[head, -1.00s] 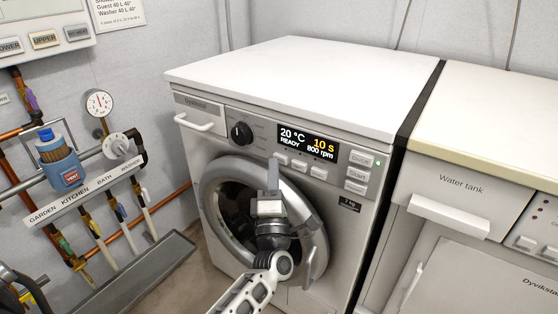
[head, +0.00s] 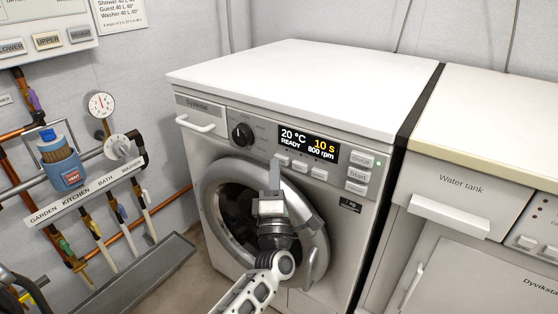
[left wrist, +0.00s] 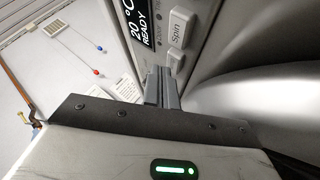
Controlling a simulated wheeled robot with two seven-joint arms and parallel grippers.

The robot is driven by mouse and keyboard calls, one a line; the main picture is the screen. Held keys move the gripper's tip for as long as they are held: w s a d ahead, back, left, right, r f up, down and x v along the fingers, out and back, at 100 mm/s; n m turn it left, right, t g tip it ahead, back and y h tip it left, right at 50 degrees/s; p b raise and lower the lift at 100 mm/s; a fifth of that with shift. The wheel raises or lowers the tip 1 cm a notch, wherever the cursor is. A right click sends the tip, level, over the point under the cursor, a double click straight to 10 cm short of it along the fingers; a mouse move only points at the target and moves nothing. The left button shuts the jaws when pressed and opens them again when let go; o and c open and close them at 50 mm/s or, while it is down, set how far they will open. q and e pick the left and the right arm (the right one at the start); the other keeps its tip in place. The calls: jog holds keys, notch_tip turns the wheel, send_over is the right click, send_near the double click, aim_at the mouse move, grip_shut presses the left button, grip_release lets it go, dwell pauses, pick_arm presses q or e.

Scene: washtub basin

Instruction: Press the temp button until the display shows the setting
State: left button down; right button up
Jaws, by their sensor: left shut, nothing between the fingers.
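The washing machine's display (head: 308,143) reads 20 °C, READY, 10 s and 800 rpm; part of it shows in the left wrist view (left wrist: 138,25). Below it is a row of pale buttons. The leftmost one (head: 283,161) is beside my left gripper's tips; its label is not readable, so I cannot confirm that it is the temp button. In the left wrist view a button marked Spin (left wrist: 180,28) shows, with another button (left wrist: 176,62) by the fingers. My left gripper (head: 274,168) is shut and empty, pointing up at the panel. I cannot tell whether it touches the button.
A round knob (head: 242,134) is left of the display. Start (head: 357,174) and other buttons are to its right. The round door (head: 234,215) is behind my left arm. Pipes and valves line the left wall. A water tank drawer (head: 468,184) is at right.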

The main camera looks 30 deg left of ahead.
pick_arm(q)
jog(key=shift+w+r, duration=0.15)
jog(key=shift+w, duration=0.3)
jog(key=shift+s, duration=0.2)
dwell(0.5)
jog(key=shift+s+a+f+p, duration=0.15)
jog(key=shift+s+p, duration=0.45)
jog(key=shift+s, duration=0.65)
jog(key=shift+s+a+f+p, duration=0.15)
jog(key=shift+s+p, duration=0.4)
jog(key=shift+s, duration=0.7)
jog(key=shift+d, duration=0.1)
